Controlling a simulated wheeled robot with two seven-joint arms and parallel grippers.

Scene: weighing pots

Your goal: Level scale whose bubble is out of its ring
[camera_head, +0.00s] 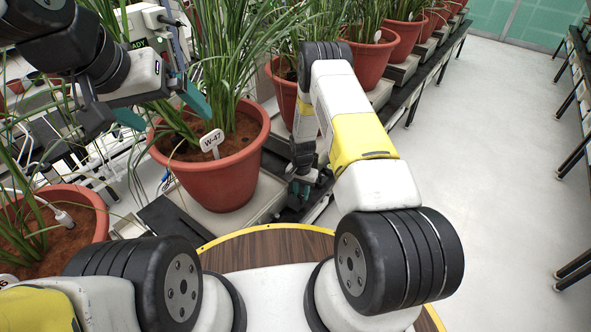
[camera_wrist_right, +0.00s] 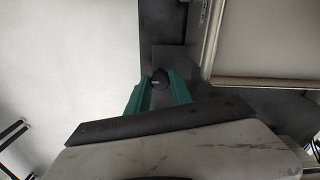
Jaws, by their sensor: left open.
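A white scale (camera_head: 262,200) stands on a dark bench under a terracotta pot (camera_head: 215,183) labelled W-47. My right gripper (camera_head: 308,190) is low beside the scale's right side. My left gripper (camera_head: 163,108) is open above the pot's left rim, among the leaves. I cannot make out a bubble or ring; the pot and leaves hide much of the scale.
Another potted plant (camera_head: 60,228) stands at the lower left. A row of pots on scales (camera_head: 372,60) runs back along the bench. A wooden round top with a yellow edge (camera_head: 268,246) is in front. The pale floor (camera_head: 480,150) at right is clear.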

